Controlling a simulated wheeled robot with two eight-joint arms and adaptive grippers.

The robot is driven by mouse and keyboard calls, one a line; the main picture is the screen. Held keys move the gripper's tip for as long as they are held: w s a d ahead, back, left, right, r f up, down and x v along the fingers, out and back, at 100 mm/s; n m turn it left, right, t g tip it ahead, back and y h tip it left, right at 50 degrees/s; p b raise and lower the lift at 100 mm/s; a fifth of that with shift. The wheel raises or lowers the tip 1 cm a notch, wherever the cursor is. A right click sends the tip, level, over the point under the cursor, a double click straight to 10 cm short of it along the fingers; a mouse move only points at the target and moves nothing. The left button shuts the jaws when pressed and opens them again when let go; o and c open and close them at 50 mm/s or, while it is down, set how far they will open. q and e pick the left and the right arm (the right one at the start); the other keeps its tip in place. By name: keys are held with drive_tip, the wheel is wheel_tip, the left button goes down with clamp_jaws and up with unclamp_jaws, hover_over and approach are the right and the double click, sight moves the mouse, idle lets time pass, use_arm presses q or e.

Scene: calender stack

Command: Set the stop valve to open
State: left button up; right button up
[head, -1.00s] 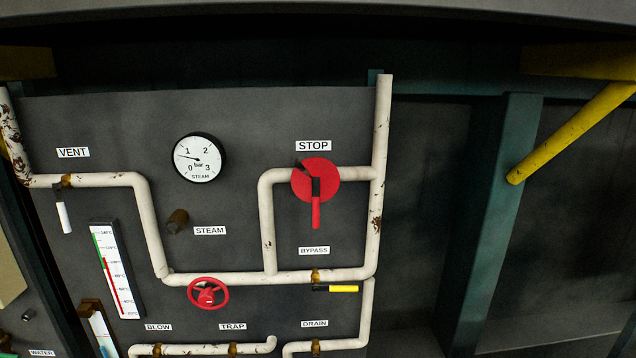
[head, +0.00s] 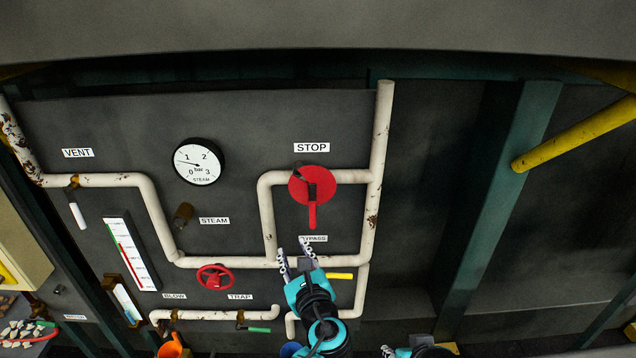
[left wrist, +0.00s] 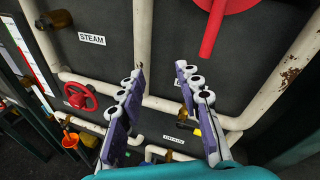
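The stop valve is a red disc (head: 299,187) under the STOP label, with a red handle (head: 312,215) pointing straight down. In the left wrist view the handle (left wrist: 211,36) shows at the top right, beyond the fingertips. My left gripper (head: 294,245) is open and empty, below the handle and apart from it, over the BYPASS label. In the left wrist view its two fingers (left wrist: 160,70) stand wide apart with only panel and pipe between them. My right gripper (head: 390,352) barely shows at the bottom edge; its fingers are mostly cut off.
Pale pipes (head: 377,150) run around the valve. A yellow bypass handle (head: 340,276) sits beside my left gripper. A red handwheel (head: 215,277) is to the left, and a steam gauge (head: 198,162) is above it. The panel around the red handle is clear.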

sight(313, 217)
use_arm(q)
drive_tip(key=w+d+r+m+t+h+p, duration=0.1)
drive_tip(key=d+r+m+t, duration=0.1)
drive_tip(key=d+r+m, duration=0.3)
drive_tip(key=w, duration=0.5)
drive_tip(key=w+f, duration=0.1)
drive_tip(key=w, duration=0.1)
drive_tip(key=shift+w+a, duration=0.25)
drive_tip(key=shift+a, duration=0.15)
clamp_jaws()
